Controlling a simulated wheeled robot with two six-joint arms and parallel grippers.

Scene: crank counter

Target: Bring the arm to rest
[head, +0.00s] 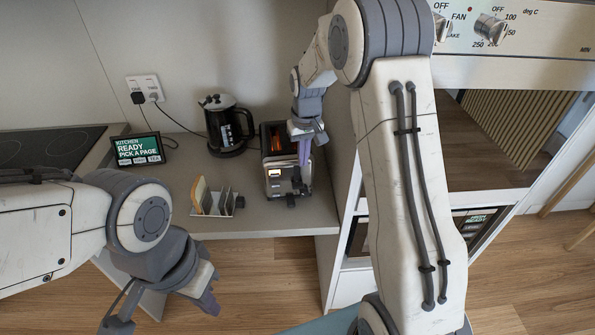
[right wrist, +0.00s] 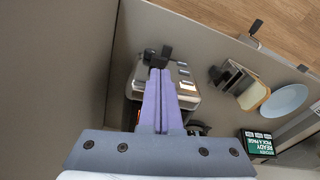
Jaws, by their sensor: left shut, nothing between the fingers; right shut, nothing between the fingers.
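My right arm reaches down from the top right in the head view. Its gripper (head: 304,158) is shut and empty, with its purple fingers over the front part of the toaster (head: 275,188). In the right wrist view the shut fingers (right wrist: 158,72) point at the toaster (right wrist: 187,97), close to its dark lever (right wrist: 158,58); I cannot tell whether they touch. The toaster's slot glows orange in the head view. My left gripper (head: 208,302) is shut and empty, low in front of the counter, below the bread rack.
On the counter (head: 255,222) stand a black kettle (head: 225,125), a rack (head: 225,205) with a bread slice (head: 199,193), and a screen (head: 140,149). A blue plate (right wrist: 286,100) shows in the right wrist view. An oven unit (head: 515,75) stands right; a cabinet wall (right wrist: 230,45) flanks the toaster.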

